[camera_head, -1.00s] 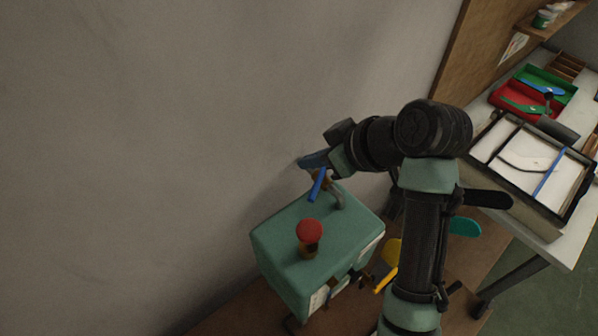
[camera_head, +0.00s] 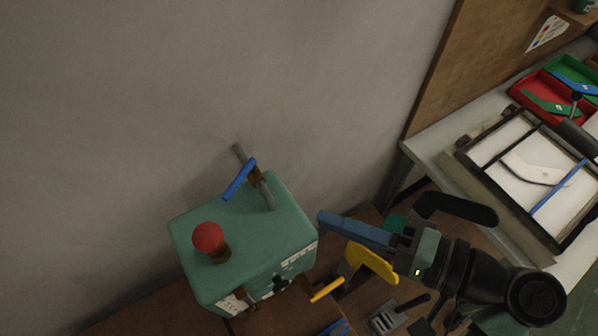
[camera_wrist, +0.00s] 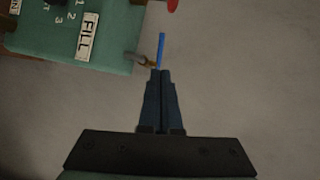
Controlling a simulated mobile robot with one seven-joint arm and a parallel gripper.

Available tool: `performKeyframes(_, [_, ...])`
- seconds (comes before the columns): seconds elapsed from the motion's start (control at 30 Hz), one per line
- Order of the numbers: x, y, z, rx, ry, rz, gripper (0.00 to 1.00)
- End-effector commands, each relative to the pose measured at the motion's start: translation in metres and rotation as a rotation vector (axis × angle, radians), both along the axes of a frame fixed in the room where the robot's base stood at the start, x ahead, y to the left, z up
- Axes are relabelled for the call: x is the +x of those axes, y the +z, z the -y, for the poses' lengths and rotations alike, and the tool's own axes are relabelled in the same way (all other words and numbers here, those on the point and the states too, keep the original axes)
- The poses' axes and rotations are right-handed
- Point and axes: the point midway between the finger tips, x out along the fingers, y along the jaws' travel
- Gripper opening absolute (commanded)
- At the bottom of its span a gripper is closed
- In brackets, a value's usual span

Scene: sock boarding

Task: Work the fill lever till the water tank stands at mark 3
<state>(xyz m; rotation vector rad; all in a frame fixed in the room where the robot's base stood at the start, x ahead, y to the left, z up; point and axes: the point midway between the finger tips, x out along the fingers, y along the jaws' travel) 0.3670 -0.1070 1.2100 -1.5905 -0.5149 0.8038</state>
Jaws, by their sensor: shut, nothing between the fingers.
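The water tank (camera_head: 255,235) is a green box with a red knob (camera_head: 208,238) on top. A blue-handled lever (camera_head: 239,180) sits on a grey pipe at the tank's back edge. In the wrist view the blue handle (camera_wrist: 162,50) shows just beyond my fingertips, and a FILL label (camera_wrist: 88,37) is on the tank's near face, beside the numerals 1, 2 and 3. I cannot make out a level against them. My gripper (camera_head: 322,220) is shut and empty, apart from the lever, to the right of the tank.
A yellow lever (camera_head: 327,290) sticks out low on the tank's front right. A yellow paddle shape (camera_head: 370,263) lies partly behind my gripper. A bench with a black-framed tray (camera_head: 490,180) and a red bin (camera_head: 530,90) stands at the right. The wall behind the tank is bare.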

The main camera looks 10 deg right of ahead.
Motion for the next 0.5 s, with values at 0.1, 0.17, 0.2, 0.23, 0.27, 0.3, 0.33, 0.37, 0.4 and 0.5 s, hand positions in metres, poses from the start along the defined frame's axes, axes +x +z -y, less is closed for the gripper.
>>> performKeyframes(0.1, [-0.004, -0.001, -0.004, 0.044, -0.008, -0.021, 0.0])
performKeyframes(0.17, [-0.001, -0.001, -0.008, 0.047, -0.008, -0.022, 0.0])
performKeyframes(0.2, [0.002, -0.001, -0.012, 0.047, -0.006, -0.023, 0.0])
performKeyframes(0.23, [0.005, -0.002, -0.015, 0.047, -0.006, -0.023, 0.0])
performKeyframes(0.27, [0.008, -0.003, -0.018, 0.047, -0.006, -0.025, 0.0])
performKeyframes(0.3, [0.013, -0.004, -0.024, 0.046, -0.004, -0.023, 0.0])
performKeyframes(0.33, [0.017, -0.004, -0.028, 0.046, -0.004, -0.023, 0.0])
performKeyframes(0.37, [0.021, -0.006, -0.033, 0.046, -0.004, -0.024, 0.0])
performKeyframes(0.4, [0.027, -0.008, -0.04, 0.046, -0.004, -0.024, 0.0])
performKeyframes(0.5, [0.042, -0.011, -0.056, 0.045, -0.003, -0.023, 0.0])
